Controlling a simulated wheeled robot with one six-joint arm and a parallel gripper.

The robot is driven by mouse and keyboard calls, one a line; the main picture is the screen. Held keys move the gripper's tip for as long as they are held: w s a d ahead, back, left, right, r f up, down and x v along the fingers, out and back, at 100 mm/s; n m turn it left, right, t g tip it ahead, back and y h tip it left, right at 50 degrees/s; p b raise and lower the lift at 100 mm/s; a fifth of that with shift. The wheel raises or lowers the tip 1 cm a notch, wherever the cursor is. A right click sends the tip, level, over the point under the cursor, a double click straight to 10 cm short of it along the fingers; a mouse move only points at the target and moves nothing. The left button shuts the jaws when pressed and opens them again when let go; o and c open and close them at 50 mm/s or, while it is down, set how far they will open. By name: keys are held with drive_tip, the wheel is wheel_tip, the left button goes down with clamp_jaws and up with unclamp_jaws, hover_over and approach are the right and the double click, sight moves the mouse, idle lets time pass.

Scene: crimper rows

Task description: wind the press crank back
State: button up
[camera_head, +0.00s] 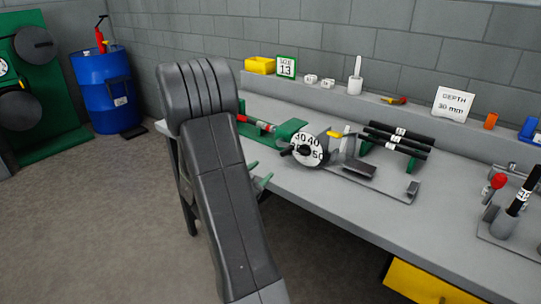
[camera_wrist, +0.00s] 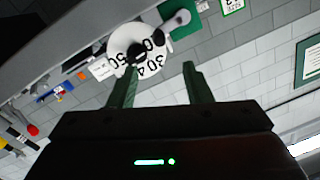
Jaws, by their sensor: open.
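The green bench press (camera_head: 290,132) stands on the bench, with a white dial (camera_head: 314,151) marked 30, 40 and 50 on its face. A dark crank handle (camera_head: 286,152) sticks out in front of the dial toward my arm. In the wrist view, which is turned over, the dial (camera_wrist: 122,38) is beyond my fingertips, and a dark knob shows near the left finger's tip. My gripper (camera_wrist: 160,68) is open with nothing between its fingers. In the head view my gripper (camera_head: 259,174) shows only as green fingertips, left of and below the crank, apart from it; my arm hides the rest.
Black rods (camera_head: 398,140) lie on a green rack right of the press. A white card (camera_head: 453,104) reading "DEPTH 30 mm" and a green-framed "SIZE 13" sign (camera_head: 287,66) stand on the back ledge. A blue drum (camera_head: 104,90) stands left on the floor.

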sight(282, 155)
drive_tip(key=x, duration=1.3)
drive_tip(key=shift+w+d, duration=0.25)
drive_tip(key=shift+p, duration=0.3)
clamp_jaws()
